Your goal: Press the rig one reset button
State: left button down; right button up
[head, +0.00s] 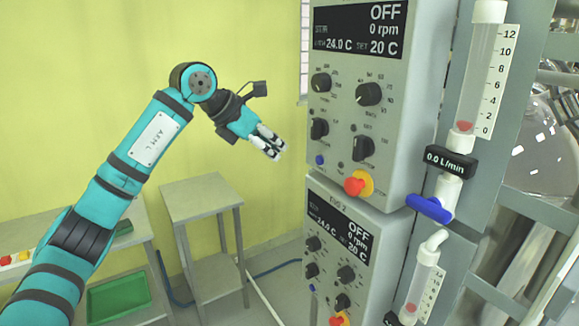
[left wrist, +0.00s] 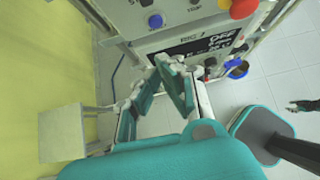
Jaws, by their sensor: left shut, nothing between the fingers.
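The upper control box (head: 345,110) carries a dark display reading OFF, several black knobs, a small blue button (head: 320,160) at its lower left and a red mushroom knob (head: 355,186) on a yellow base. I take the blue button as the reset button; its label is not legible. In the left wrist view the blue button (left wrist: 155,21) shows near the top, with the red knob (left wrist: 243,8) to its right. My left gripper (head: 272,150) is shut and empty, left of the box and apart from the button. A dark shape at the wrist view's right edge may be my right gripper (left wrist: 300,105).
A second control box (head: 335,255), marked RIG 2, is below. A flow tube (head: 485,60) with a blue valve handle (head: 430,208) stands right of the boxes. A small grey table (head: 200,200) stands behind my left gripper. A green tray (head: 118,298) is lower left.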

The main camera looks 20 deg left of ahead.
pick_arm(q)
jog(key=shift+v, duration=1.2)
pick_arm(e)
jog(key=shift+w+d+f, duration=0.1)
jog(key=shift+w+f, duration=0.2)
jog(key=shift+f, duration=0.1)
pick_arm(q)
jog(key=shift+r, duration=0.1)
